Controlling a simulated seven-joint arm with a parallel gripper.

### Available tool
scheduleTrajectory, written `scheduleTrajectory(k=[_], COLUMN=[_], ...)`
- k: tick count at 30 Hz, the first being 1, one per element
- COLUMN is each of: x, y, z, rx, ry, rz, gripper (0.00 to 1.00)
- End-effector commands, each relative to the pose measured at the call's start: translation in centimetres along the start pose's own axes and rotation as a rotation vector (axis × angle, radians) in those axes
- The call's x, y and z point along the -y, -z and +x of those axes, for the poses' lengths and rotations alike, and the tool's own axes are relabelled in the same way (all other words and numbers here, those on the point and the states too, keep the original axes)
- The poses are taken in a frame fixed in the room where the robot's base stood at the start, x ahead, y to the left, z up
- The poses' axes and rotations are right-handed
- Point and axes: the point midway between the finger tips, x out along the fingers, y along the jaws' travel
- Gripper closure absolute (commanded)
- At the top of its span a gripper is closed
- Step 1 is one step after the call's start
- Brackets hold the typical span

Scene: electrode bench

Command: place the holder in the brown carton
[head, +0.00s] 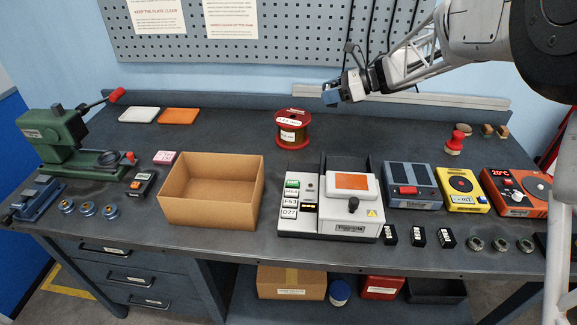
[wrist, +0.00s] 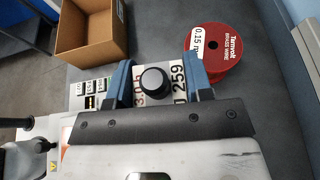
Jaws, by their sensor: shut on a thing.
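The brown carton (head: 205,214) stands open and empty-looking on the bench, left of centre. Part of it also shows at the upper left of the wrist view (wrist: 112,47). My gripper (head: 332,95) is raised above the back of the bench, to the right of the carton and apart from it. In the wrist view, its blue fingers are shut on the holder (wrist: 153,80), which shows a round black knob and white printed labels. The fingers hide part of the holder, and in the head view I cannot make it out clearly.
A red wire spool (head: 291,128) stands below and left of my gripper. A grey machine (head: 325,227) with a raised knob stands right of the carton.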

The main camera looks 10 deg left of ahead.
Motion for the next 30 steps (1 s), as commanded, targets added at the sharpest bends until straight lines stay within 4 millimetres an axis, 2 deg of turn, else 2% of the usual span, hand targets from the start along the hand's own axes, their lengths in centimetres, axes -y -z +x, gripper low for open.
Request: scheduleTrajectory(k=[5,12,25,30], x=[-0.6,-0.6,-0.6,-0.6], y=[-0.5,2.2,8.6,9.8], z=[-0.1,1.1,3.7,4.2], rx=[0.000,0.000,0.000,0.000], ry=[-0.047,-0.043,-0.043,-0.042], rz=[-0.020,-0.017,-0.016,-0.018], gripper=[0.88,0.88,0.88,0.88])
